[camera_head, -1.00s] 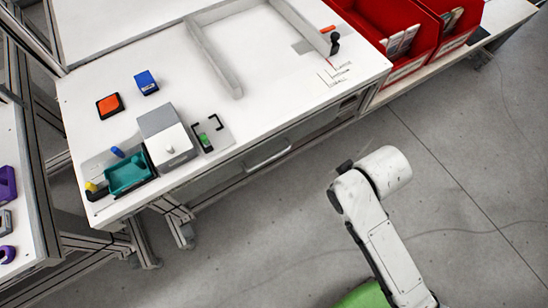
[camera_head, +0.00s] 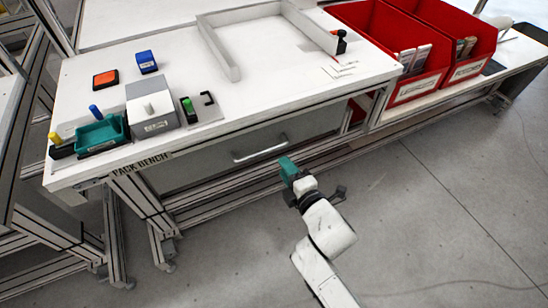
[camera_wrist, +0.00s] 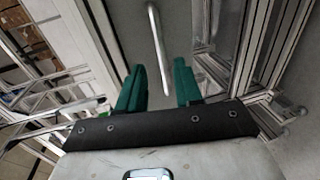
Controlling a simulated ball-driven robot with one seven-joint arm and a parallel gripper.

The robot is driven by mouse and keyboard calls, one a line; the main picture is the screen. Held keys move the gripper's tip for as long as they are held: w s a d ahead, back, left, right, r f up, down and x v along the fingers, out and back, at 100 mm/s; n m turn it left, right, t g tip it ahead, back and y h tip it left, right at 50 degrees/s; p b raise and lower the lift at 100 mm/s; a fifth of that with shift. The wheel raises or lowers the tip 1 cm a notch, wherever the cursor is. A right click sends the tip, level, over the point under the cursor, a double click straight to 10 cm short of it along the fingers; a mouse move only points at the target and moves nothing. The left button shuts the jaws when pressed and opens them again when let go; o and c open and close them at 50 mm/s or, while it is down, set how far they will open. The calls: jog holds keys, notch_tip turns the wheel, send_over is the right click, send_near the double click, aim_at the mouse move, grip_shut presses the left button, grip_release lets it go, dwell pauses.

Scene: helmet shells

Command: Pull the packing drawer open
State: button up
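The packing drawer (camera_head: 235,165) is a grey front under the white bench top, with a silver bar handle (camera_head: 260,152). It looks shut. In the wrist view the handle (camera_wrist: 158,55) runs away from me as a pale bar, ahead of the gap between my fingers. My gripper (camera_head: 287,168) has green fingers and is just in front of and below the right end of the handle. In the wrist view my gripper (camera_wrist: 160,88) is open, with nothing between its two fingers. It appears apart from the handle.
The pack bench (camera_head: 190,60) carries a grey box (camera_head: 152,108), a teal tray (camera_head: 102,132) and a grey frame (camera_head: 222,55). Red bins (camera_head: 405,40) stand at the right. Metal legs (camera_head: 140,200) stand below at the left. The floor at right is clear.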

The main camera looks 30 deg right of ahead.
aim_at(271, 148)
jog(key=b+x, duration=0.1)
jog(key=x, duration=0.9)
grip_shut()
dwell(0.4)
